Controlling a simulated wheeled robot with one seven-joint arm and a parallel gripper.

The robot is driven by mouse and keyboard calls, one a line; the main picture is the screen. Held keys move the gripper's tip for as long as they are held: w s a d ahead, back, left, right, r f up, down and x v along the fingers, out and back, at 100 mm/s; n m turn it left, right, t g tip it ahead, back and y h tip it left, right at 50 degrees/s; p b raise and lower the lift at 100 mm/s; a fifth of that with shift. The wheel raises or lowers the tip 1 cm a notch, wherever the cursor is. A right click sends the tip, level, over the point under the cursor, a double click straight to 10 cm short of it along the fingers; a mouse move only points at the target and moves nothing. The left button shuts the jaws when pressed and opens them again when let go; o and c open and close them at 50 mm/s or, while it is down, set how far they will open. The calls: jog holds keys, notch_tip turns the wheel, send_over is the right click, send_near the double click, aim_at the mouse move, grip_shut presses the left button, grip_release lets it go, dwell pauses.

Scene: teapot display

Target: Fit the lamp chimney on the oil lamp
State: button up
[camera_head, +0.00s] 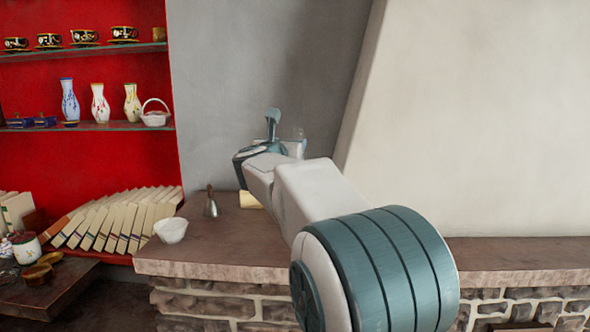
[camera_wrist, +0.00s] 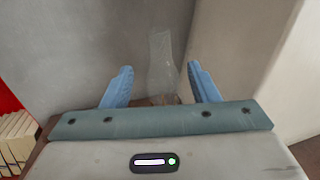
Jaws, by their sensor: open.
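My gripper (camera_wrist: 158,82) is open in the wrist view, with its two blue fingers spread wide apart. A clear glass lamp chimney (camera_wrist: 160,62) stands roughly upright beyond and between the fingers, with no visible contact. Its lower end is partly hidden behind my gripper's body, so I cannot tell what it rests on. In the head view my gripper (camera_head: 284,128) is above the back of the mantel, and a faint clear edge, perhaps the chimney (camera_head: 300,132), shows beside it. I cannot make out the oil lamp in either view.
A stone mantel (camera_head: 225,250) bears a white bowl (camera_head: 171,230), a small metal bell-like item (camera_head: 210,204) and a cream block (camera_head: 248,200) partly behind my arm. Grey wall and a sloping pale chimney breast (camera_head: 470,120) bound the space. Shelves with cups, vases and books stand left.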

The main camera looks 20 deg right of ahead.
jog(key=s+a+f+n+g+y, duration=0.1)
jog(key=s+a+f+n+y, duration=0.45)
jog(key=n, duration=0.65)
jog(key=s+a+f+n+y, duration=0.4)
jog(key=s+a+n+y, duration=0.15)
jog(key=n, duration=0.65)
jog(key=s+d+f+n+g, duration=0.1)
jog(key=s+f+n+g, duration=0.4)
jog(key=s+f+n, duration=0.4)
jog(key=s+d+f+n+g+h, duration=0.1)
jog(key=s+f+n+g, duration=0.4)
jog(key=s+f+n, duration=0.5)
jog(key=s+f, duration=0.1)
jog(key=s, duration=0.8)
jog(key=shift+d+f+g, duration=0.15)
jog(key=shift+f+g, duration=0.05)
jog(key=shift+g, duration=0.1)
